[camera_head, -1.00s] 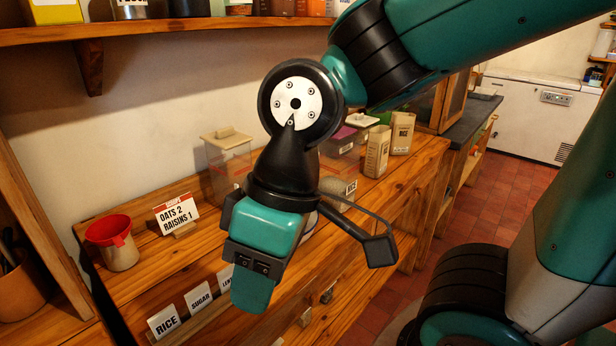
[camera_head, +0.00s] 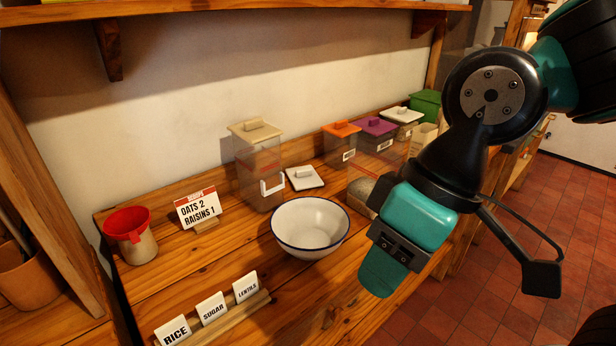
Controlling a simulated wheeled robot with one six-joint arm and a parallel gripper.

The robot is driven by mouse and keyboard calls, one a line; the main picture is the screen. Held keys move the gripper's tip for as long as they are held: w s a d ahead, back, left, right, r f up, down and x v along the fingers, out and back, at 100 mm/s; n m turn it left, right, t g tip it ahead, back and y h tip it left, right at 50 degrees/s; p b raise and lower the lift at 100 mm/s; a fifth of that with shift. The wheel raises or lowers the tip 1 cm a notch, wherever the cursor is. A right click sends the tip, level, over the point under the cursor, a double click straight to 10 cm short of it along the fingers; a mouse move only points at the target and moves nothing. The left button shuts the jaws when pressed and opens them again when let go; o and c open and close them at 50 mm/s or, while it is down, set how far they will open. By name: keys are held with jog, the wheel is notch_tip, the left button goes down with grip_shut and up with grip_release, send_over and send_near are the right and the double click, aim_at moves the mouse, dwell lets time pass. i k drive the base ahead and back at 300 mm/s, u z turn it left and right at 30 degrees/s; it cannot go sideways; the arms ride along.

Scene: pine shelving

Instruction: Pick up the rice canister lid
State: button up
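A flat white lid (camera_head: 304,177) with a raised grip lies on the wooden counter, just behind the bowl and right of the tall clear canister. It appears to be the rice canister lid. A clear canister holding pale grains (camera_head: 361,188) stands to its right, with no lid visible on it and partly hidden by my gripper. My gripper (camera_head: 380,282) is in front of the counter at the right, pointing down and tilted, apart from the lid. Its fingers show edge-on, so the gap between them cannot be judged. Nothing is seen held in it.
An enamel bowl (camera_head: 310,226) stands in front of the lid. A tall canister with a beige lid (camera_head: 255,131) stands left of it. Canisters with orange (camera_head: 341,130) and purple (camera_head: 375,127) lids stand behind. A sign (camera_head: 198,207) and a red-topped pot (camera_head: 130,235) are left. A shelf overhangs.

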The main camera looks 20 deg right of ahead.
aim_at(305, 177)
jog(key=u, duration=3.8)
jog(key=k, duration=1.6)
jog(key=z, duration=2)
jog(key=i, duration=0.5)
jog(key=u, duration=0.15)
